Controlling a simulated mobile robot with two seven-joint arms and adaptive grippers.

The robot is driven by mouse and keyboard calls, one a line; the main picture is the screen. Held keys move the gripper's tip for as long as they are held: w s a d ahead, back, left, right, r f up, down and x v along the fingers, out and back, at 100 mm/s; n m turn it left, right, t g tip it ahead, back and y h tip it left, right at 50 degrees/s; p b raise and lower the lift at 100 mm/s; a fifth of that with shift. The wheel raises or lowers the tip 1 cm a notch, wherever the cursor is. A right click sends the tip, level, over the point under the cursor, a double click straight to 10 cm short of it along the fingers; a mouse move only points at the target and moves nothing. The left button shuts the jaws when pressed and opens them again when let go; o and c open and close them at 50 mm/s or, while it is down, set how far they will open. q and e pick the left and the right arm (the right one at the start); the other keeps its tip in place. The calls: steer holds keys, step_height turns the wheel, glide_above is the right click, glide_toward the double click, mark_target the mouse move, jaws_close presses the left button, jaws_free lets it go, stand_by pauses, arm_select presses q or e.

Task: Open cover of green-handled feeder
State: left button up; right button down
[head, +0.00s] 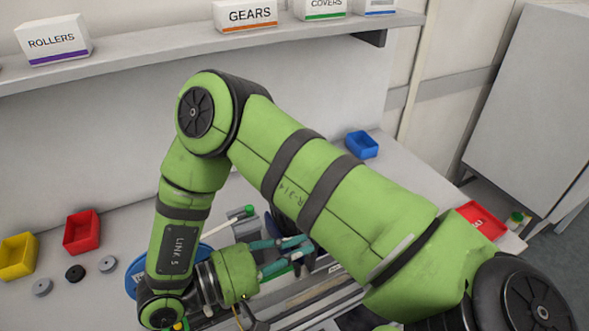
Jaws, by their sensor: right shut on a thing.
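The feeder (318,292) is a long grey metal body low in the middle of the head view, largely hidden behind my right arm. A small green piece, apparently its handle (297,255), shows at the teal fingertips. My right gripper (290,257) points right at the feeder and is shut on this green piece. The exact grip is partly hidden. Another green-tipped part (248,210) stands behind the gripper on a dark grey body. Whether the cover is raised cannot be told. My left gripper is out of view.
A blue reel (131,286) lies partly behind my wrist. Red (82,232) and yellow (18,256) bins and small discs (75,273) sit at left, a blue bin (362,144) behind, a red tray (481,218) at right. A shelf (150,66) with labelled boxes runs above.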

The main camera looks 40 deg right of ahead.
stand_by(0.4)
steer(key=c, duration=1.3)
jaws_free()
